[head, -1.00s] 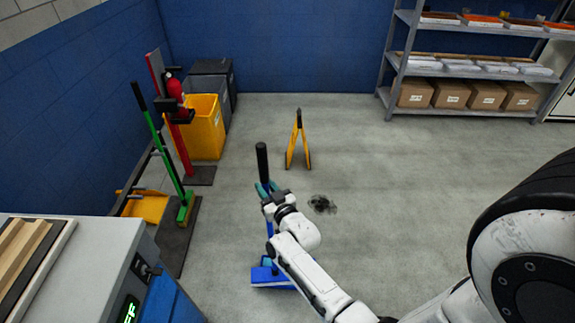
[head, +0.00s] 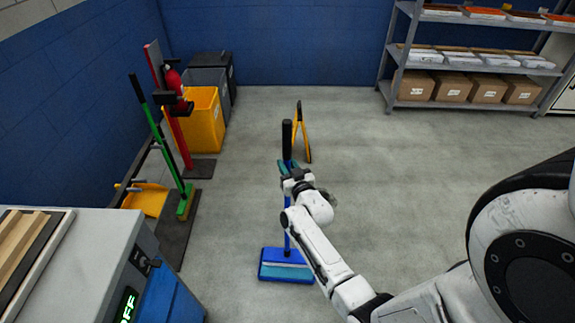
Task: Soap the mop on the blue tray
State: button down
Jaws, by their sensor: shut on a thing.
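The mop (head: 286,232) stands roughly upright in the middle of the floor, with a black grip on top and a blue and teal handle. My gripper (head: 290,180) is shut around the upper handle, just below the black grip. At the foot of the handle is a flat blue rectangular piece (head: 286,276) with a teal strip across it. I cannot tell how much of this is mop head and how much is tray, nor whether they touch. No separate blue tray is clear to me. My arm covers the area right of the handle.
A yellow floor sign (head: 304,135) stands behind the mop. A green broom (head: 168,150), yellow bin (head: 203,118) and red extinguisher stand (head: 176,130) line the left wall. A grey cabinet (head: 75,270) fills the lower left. Shelving (head: 392,75) stands back right. Floor between is mostly clear.

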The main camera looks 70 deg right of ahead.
notch_tip(320, 180, down, 6)
jog(key=b, duration=0.5)
jog(key=shift+f+b, duration=0.75)
jog(key=shift+b, duration=0.1)
dwell(1.7)
notch_tip(320, 180, up, 9)
jog(key=p, duration=0.8)
jog(key=shift+r+p, duration=0.1)
jog(key=shift+p, duration=0.25)
dwell(0.9)
